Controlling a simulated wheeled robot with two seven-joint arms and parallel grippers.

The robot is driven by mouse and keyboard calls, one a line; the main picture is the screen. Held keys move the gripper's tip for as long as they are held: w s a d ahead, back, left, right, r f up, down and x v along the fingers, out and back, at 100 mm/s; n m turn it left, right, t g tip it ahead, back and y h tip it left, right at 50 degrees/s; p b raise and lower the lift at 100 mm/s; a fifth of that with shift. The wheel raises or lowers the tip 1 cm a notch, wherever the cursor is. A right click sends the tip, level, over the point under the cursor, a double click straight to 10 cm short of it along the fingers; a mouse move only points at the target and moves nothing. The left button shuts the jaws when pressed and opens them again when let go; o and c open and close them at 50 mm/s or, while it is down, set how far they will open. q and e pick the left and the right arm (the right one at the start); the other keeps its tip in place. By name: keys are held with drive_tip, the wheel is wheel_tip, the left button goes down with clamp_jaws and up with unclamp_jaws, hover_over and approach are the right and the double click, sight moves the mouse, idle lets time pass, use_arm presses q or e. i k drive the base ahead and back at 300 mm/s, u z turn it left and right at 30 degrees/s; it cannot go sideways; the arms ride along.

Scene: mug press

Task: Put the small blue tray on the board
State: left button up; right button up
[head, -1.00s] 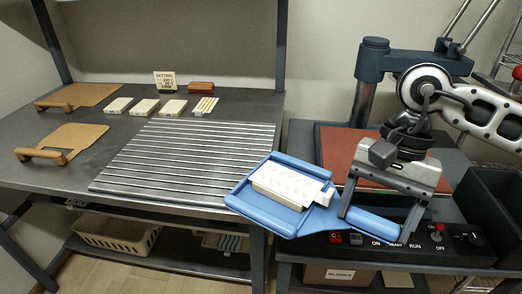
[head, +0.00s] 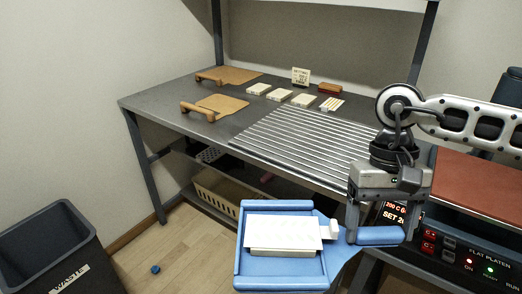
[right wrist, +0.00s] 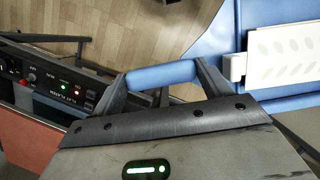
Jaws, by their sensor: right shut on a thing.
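A blue tray (head: 240,262) with raised rims is in front of the table in the head view. It carries a flat white slab with a pale leaf pattern (head: 283,230) over a cream block. My right gripper (head: 382,236) is shut on the tray's blue handle; the handle (right wrist: 160,76) also shows between the fingers in the right wrist view. The tray is held clear of the table. Two tan boards with wooden handles lie at the table's left: a nearer one (head: 224,104) and a farther one (head: 236,74). My left gripper is not in view.
A ribbed metal rack (head: 300,135) covers the table's front right. Several small white blocks (head: 281,94), a brown block (head: 329,88) and a sign (head: 300,76) stand behind it. A plater with a red plate (head: 470,180) is at right. A waste bin (head: 50,245) stands at lower left.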

sight(312, 139)
drive_tip(key=u, duration=0.95)
drive_tip(key=i, duration=0.95)
drive_tip(key=z, duration=0.75)
drive_tip(key=i, duration=0.35)
drive_tip(key=z, duration=0.3)
